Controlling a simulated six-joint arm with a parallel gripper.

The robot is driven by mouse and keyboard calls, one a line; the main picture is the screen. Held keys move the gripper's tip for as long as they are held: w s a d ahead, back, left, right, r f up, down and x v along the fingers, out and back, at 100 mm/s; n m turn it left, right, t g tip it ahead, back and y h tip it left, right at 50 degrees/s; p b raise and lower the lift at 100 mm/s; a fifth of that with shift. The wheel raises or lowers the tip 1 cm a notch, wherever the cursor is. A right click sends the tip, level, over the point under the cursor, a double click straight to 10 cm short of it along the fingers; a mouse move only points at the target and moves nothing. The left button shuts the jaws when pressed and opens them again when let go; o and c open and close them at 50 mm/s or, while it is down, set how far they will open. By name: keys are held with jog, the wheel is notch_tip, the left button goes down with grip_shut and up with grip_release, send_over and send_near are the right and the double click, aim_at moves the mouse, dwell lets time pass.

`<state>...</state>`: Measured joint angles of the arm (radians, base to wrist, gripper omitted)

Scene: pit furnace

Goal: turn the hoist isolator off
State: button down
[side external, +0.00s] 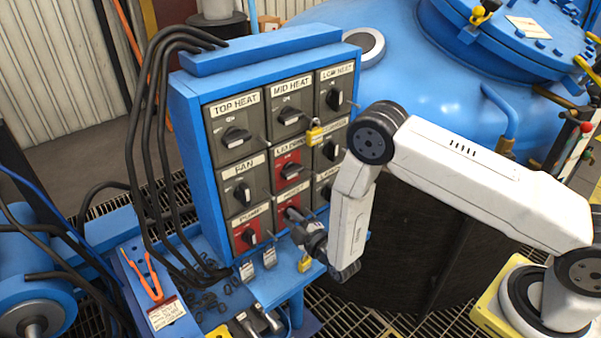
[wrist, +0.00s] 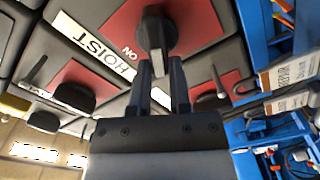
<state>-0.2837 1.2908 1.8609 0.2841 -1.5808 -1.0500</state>
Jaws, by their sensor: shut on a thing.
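The hoist isolator (wrist: 113,27) is a black rotary knob on a red plate, with a white HOIST label (wrist: 93,45) and the word ON beside it in the wrist view. Its black handle (wrist: 155,28) lies in line with my fingers. In the side view its red plate (side external: 281,199) is in the bottom row, middle column, partly hidden by my gripper (side external: 294,219). My gripper (wrist: 161,68) is shut on the handle, one finger on each side. The fingertips' exact contact and the plate's other markings are hard to see.
Neighbouring knobs sit close by: PUMP (side external: 249,236), FAN (side external: 242,193) and a red LID one (side external: 291,170). A yellow padlock (side external: 315,134) hangs on the panel (side external: 185,130). Black cables (side external: 150,110) run down its left. A blue shelf (side external: 285,284) with tags and padlocks lies below.

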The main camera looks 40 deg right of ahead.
jog(key=n, duration=0.3)
jog(key=f+n, duration=0.1)
jog(key=n, duration=0.2)
jog(key=shift+a, duration=0.2)
jog(key=shift+f, duration=0.1)
jog(key=c, duration=0.6)
grip_release()
jog(key=shift+o, duration=0.2)
jog(key=shift+s, duration=0.1)
jog(key=s, duration=0.7)
jog(key=shift+s, duration=0.35)
jog(key=shift+w, duration=0.1)
